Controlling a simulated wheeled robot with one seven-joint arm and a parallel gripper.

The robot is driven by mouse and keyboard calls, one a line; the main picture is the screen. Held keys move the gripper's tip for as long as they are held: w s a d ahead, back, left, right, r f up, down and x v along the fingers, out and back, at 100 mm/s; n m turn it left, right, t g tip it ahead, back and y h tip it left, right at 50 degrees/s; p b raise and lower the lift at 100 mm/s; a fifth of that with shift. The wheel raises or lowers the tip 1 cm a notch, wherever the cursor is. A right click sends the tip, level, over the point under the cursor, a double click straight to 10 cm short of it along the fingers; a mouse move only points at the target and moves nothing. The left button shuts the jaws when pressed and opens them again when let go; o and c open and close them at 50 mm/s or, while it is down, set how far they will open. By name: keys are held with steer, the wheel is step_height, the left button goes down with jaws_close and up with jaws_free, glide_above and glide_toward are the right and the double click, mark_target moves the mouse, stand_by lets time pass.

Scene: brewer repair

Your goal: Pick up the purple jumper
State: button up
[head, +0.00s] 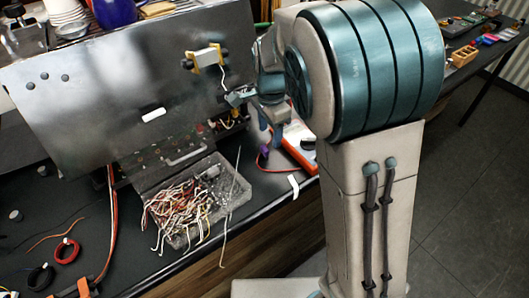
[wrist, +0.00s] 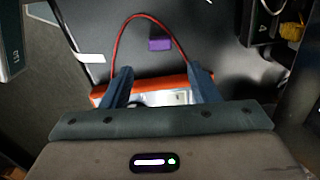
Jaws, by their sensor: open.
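The purple jumper (wrist: 160,44) is a small purple block lying on the dark bench top in the wrist view, inside the loop of a red wire. In the head view it shows as a small purple spot (head: 264,152) just below my gripper (head: 270,128). In the wrist view my gripper (wrist: 160,75) is open and empty, its two blue fingers apart. The jumper lies beyond the fingertips, roughly centred between them, and nothing touches it.
An orange-edged device (head: 300,146) lies on the bench beside the jumper; its orange edge (wrist: 172,83) shows between my fingers. A white tag (wrist: 90,58) lies left of the jumper. A clear bin of wires (head: 232,196) and a leaning metal panel (head: 110,85) stand left of my gripper.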

mark_target(266, 147)
steer(key=f, duration=0.4)
steer(key=a+f, duration=0.1)
steer(key=f, duration=0.1)
steer(key=shift+s+f+p, duration=0.15)
steer(key=shift+f+p, duration=0.05)
steer(key=shift+p, duration=0.1)
steer(key=shift+c, duration=0.3)
steer(key=c, duration=1)
